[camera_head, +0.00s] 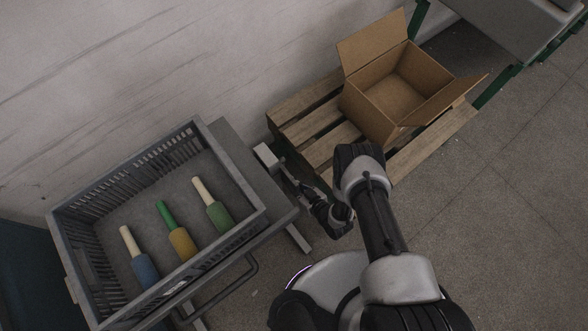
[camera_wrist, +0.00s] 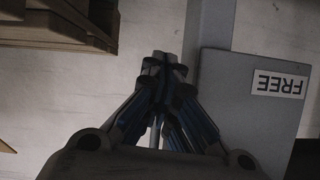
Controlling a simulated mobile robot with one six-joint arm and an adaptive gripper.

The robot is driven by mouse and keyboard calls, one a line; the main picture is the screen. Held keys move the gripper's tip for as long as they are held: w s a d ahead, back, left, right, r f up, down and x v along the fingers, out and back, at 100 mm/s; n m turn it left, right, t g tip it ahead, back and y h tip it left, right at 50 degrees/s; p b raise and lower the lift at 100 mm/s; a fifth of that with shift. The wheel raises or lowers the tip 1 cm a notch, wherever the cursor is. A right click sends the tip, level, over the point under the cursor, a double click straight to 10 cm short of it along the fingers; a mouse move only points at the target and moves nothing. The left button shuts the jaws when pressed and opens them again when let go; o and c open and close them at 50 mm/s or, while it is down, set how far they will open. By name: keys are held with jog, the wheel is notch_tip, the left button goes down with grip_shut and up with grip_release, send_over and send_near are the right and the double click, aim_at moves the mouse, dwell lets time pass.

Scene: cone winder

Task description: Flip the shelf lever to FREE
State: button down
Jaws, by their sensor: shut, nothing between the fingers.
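A grey housing with a white FREE label (camera_wrist: 279,84), upside down in the wrist view, stands just right of my gripper (camera_wrist: 164,66). The gripper's fingertips are together with nothing held. A thin pale rod (camera_wrist: 155,134) shows between the finger linkages; I cannot tell whether it is the lever. In the head view a small pale box (camera_head: 266,155) sits at the edge of the grey cart shelf (camera_head: 240,140), and my gripper (camera_head: 284,172) is close beside it. The lever and its position are not clear in either view.
A grey crate (camera_head: 258,213) on the cart holds three cones with blue, yellow and green yarn. A wooden pallet (camera_head: 300,107) bears an open cardboard box (camera_head: 368,112). A machine with green legs (camera_head: 497,86) is at top right. The floor at right (camera_head: 510,220) is clear.

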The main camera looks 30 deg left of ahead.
jog(key=shift+w+a, duration=0.1)
dwell(0.5)
jog(key=v, duration=1.2)
